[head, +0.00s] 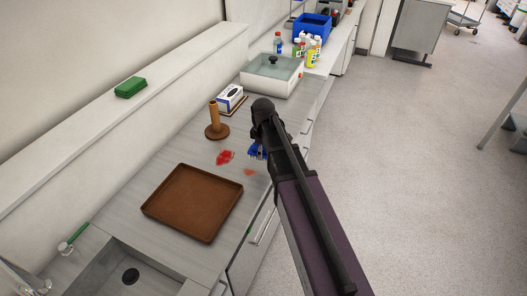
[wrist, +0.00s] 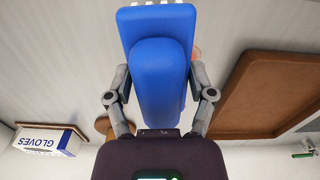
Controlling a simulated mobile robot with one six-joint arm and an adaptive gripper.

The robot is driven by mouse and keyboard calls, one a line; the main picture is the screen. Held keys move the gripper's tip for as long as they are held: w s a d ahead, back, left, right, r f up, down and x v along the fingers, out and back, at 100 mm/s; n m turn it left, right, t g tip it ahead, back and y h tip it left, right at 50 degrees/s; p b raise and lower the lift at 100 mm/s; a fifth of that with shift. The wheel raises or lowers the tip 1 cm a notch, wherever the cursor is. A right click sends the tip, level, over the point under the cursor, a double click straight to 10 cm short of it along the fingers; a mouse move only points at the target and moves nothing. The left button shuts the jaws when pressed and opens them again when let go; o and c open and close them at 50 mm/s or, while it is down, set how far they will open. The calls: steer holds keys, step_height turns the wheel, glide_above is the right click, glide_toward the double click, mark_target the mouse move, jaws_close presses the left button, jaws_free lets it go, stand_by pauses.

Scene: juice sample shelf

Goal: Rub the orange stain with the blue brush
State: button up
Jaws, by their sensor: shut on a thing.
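The blue brush (head: 255,153) is in my gripper (head: 260,143), above the counter near its front edge. In the wrist view the blue brush (wrist: 158,75) lies between both fingers of my gripper (wrist: 160,88), with white bristles just showing at the top edge. The orange stain (head: 250,172) is a small faint patch on the counter, just in front of the brush in the head view. In the wrist view a sliver of the orange stain (wrist: 196,53) shows beside the brush, which hides the rest. I cannot tell whether the bristles touch the counter.
A red stain (head: 225,157) lies left of the brush. A brown tray (head: 178,232) is nearer, by the sink (head: 110,267). A green item (head: 130,88) sits on the ledge.

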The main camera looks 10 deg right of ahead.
steer(key=shift+r, duration=0.15)
steer(key=shift+r+p, duration=1.4)
steer(key=shift+p, duration=0.15)
steer(key=shift+d, duration=0.1)
